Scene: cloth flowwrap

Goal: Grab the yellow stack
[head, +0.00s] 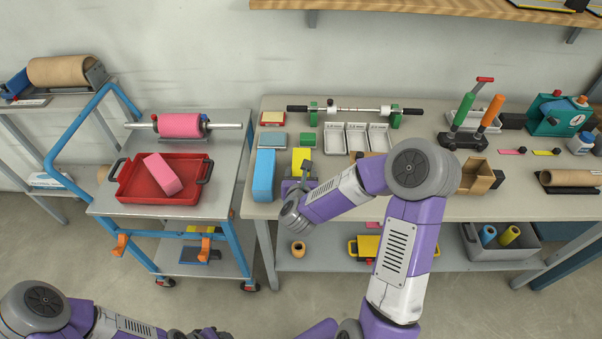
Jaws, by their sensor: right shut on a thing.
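The yellow stack (301,157) stands upright near the front left of the workbench, just right of a taller blue stack (264,176). My right gripper (302,174) reaches to it from the front and is shut on it; the wrist and forearm hide its lower part. I cannot tell whether the stack is resting on the bench or lifted.
A trolley (220,179) on the left carries a red tray (128,186) with a pink stack (163,174) in it and a pink roll (180,126). White trays (334,139) and a roller rod (354,110) lie behind my forearm. A cardboard box (478,176) stands right of my elbow.

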